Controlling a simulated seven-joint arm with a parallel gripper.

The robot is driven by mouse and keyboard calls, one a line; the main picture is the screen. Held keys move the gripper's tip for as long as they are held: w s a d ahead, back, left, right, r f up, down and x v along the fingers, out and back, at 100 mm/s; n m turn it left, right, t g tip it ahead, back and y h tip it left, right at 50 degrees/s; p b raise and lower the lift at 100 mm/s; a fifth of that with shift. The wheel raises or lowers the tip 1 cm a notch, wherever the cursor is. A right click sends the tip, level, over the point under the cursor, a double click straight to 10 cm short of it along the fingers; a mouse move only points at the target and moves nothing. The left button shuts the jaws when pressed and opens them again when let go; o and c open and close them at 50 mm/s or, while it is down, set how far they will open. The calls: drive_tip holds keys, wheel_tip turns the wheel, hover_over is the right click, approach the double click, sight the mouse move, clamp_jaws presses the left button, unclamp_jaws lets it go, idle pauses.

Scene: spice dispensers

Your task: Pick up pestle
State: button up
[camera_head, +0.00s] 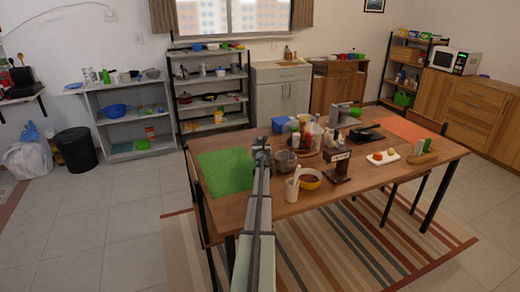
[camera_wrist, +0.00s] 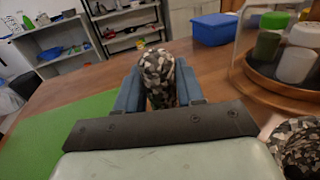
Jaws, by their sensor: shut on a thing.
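The pestle (camera_wrist: 158,72) has a mottled grey, black and cream stone pattern. In the wrist view it is between my two blue-grey fingers (camera_wrist: 158,95), and its rounded end stands up past them. My gripper is shut on it. In the head view my gripper (camera_head: 262,148) is over the table by the right edge of the green mat (camera_head: 225,170); the pestle is too small there to make out clearly. A mortar (camera_wrist: 300,145) with the same pattern shows at the lower right of the wrist view. It is the grey bowl (camera_head: 286,161) just right of my gripper in the head view.
A round wooden tray (camera_wrist: 262,85) with jars lies right of my gripper, with a blue box (camera_wrist: 213,29) behind it. The green mat is clear.

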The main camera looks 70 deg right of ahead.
drive_tip(key=shift+r, duration=0.1)
wheel_tip(320, 180, up, 10)
drive_tip(key=shift+s+f, duration=0.1)
drive_tip(key=shift+f, duration=0.1)
drive_tip(key=s+a+r+g, duration=0.1)
drive_tip(key=s+a+r, duration=0.1)
drive_tip(key=s, duration=0.7)
drive_tip(key=s+a+r, duration=0.2)
drive_tip(key=s+a, duration=0.1)
drive_tip(key=s, duration=0.5)
drive_tip(key=s+a+f+n, duration=0.1)
drive_tip(key=s+a+f, duration=0.2)
drive_tip(key=s+a, duration=0.7)
drive_tip(key=shift+t, duration=0.6)
drive_tip(key=shift+s+d+f, duration=0.25)
drive_tip(key=shift+s+f, duration=0.05)
drive_tip(key=shift+f, duration=0.55)
drive_tip(key=shift+s+d+f, duration=0.3)
drive_tip(key=shift+s+f, duration=0.05)
drive_tip(key=shift+f, duration=0.55)
drive_tip(key=shift+s+d+f, duration=0.25)
drive_tip(key=shift+s+f, duration=0.05)
drive_tip(key=shift+f, duration=0.55)
drive_tip(key=shift+d, duration=0.1)
